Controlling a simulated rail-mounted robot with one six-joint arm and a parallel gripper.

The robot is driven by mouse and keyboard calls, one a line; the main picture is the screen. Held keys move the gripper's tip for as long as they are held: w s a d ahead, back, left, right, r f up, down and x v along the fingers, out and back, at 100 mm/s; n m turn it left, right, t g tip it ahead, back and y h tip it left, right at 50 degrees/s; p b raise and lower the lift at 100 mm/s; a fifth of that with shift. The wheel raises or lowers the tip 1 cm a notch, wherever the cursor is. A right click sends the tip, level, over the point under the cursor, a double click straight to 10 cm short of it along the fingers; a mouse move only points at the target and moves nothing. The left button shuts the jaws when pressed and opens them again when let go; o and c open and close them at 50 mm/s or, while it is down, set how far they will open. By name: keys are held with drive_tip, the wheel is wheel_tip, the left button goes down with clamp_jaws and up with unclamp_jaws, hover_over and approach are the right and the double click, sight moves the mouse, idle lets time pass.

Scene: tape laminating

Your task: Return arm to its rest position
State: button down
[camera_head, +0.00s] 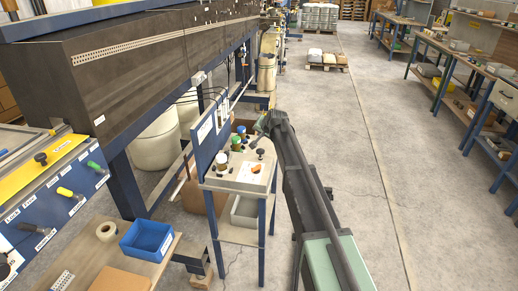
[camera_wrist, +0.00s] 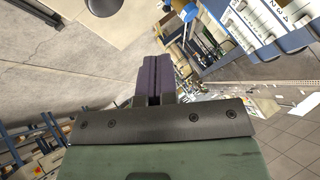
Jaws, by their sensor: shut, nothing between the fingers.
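My gripper shows in the wrist view (camera_wrist: 152,60) with its two dark fingers pressed together and nothing between them. In the head view my arm reaches up from the lower right. Its far end is folded beside the right side of a small workstand (camera_head: 250,175) with blue legs, and my fingers are hard to make out there. The gripper holds nothing and appears apart from the items on the stand.
Small knobs and bottles stand on the workstand. A long dark machine (camera_head: 130,75) fills the left. A blue bin (camera_head: 146,240) sits on a wooden table at the lower left. Benches (camera_head: 470,65) line the right. The concrete floor (camera_head: 375,170) between is clear.

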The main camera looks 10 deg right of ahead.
drive_tip(key=s+f+n+g, duration=0.1)
drive_tip(key=s+n+g, duration=0.1)
drive_tip(key=s, duration=1.4)
drive_tip(key=s+f+n+g+h, duration=0.1)
drive_tip(key=s+g, duration=0.3)
drive_tip(key=s, duration=1.2)
drive_tip(key=s+f+n+g+h, duration=0.1)
drive_tip(key=s+f+n+g, duration=0.1)
drive_tip(key=s, duration=1.4)
drive_tip(key=shift+s+a+f+n+g, duration=0.15)
drive_tip(key=shift+a+f+n+g, duration=0.2)
drive_tip(key=shift+f+n, duration=0.2)
drive_tip(key=c, duration=1.8)
unclamp_jaws()
